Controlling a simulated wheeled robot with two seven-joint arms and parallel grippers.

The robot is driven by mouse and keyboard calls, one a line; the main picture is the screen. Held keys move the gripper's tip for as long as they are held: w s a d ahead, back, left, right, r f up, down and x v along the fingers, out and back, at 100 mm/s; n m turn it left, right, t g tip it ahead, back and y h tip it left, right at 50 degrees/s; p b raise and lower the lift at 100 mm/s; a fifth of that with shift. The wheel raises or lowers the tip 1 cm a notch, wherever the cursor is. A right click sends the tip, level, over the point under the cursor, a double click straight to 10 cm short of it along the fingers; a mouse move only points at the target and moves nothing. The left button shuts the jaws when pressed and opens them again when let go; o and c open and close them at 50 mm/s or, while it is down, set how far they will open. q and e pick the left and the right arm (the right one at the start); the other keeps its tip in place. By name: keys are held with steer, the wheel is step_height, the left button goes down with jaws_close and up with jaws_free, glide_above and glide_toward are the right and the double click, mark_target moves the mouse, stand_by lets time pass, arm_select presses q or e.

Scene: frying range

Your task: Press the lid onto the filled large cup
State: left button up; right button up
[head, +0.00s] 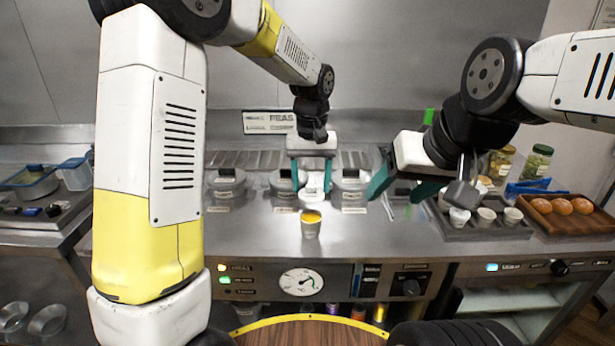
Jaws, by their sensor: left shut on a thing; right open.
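A cup (311,230) with orange contents stands upright on the steel counter, its top uncovered. My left gripper (312,188) points down above and slightly behind the cup in the picture. Its teal fingers are shut on a small white piece, which looks like the lid (313,183); its exact shape is hard to make out. The lid appears apart from the cup. My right gripper (402,192) is open and empty, to the right of the cup and above the counter.
Several lidded steel containers (226,187) line the back of the counter. A dark tray (484,232) with small cups and a wooden tray (566,222) of buns stand at right. Jars (537,162) are behind them. The counter left of the cup is clear.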

arm_select(q)
steer(key=shift+f, duration=2.65)
steer(key=shift+f, duration=0.15)
steer(key=o, duration=1.7)
steer(key=shift+o, duration=0.2)
steer(key=shift+r, duration=3.5)
jaws_close()
